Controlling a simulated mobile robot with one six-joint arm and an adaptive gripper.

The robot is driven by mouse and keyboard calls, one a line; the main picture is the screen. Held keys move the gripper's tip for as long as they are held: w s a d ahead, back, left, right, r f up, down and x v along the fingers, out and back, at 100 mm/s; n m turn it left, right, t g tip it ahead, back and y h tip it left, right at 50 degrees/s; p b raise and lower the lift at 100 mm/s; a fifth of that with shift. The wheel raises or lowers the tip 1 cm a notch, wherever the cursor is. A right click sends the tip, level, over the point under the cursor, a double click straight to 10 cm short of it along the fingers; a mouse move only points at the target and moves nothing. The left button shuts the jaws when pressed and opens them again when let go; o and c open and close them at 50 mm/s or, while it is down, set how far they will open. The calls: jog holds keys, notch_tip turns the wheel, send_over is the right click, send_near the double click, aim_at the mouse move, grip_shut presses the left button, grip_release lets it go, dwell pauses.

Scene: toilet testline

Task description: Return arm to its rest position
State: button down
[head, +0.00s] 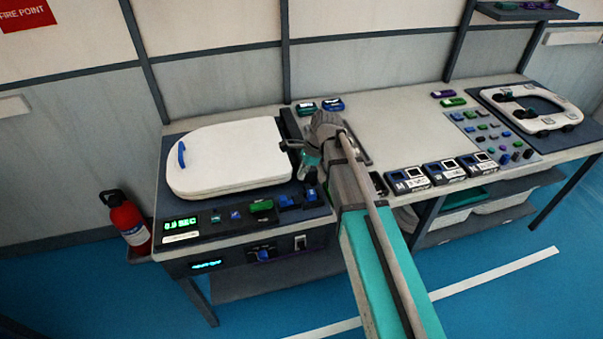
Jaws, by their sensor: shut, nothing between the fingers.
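My arm (375,240) reaches from the bottom of the head view up over the bench, with its wrist bent beside the white toilet seat lid. My gripper (289,145) is small and dark here, shut and empty, at the right edge of the white lid (225,158). I cannot tell whether it touches the lid or its hinge side. The lid lies flat on a dark test station and has a blue handle (181,154) on its left edge. My wrist and forearm hide part of the bench behind them.
The station front has a green display (181,223) and several coloured switches. Several labelled boxes (445,170), a button panel (490,138) and a white seat ring (530,108) occupy the bench's right. A fire extinguisher (127,220) stands at left. The blue floor (500,305) in front is clear.

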dwell(0.3)
jog(key=s+d+n+h, duration=0.2)
jog(key=s+d+n, duration=0.4)
jog(key=d, duration=0.3)
jog(key=s+d+f+n+t+h, duration=0.1)
jog(key=s+d+n+h, duration=0.1)
jog(key=s+d+n, duration=0.5)
jog(key=shift+s+d+f+n, duration=0.15)
jog(key=shift+s+d+n, duration=0.1)
jog(key=shift+d+n, duration=0.65)
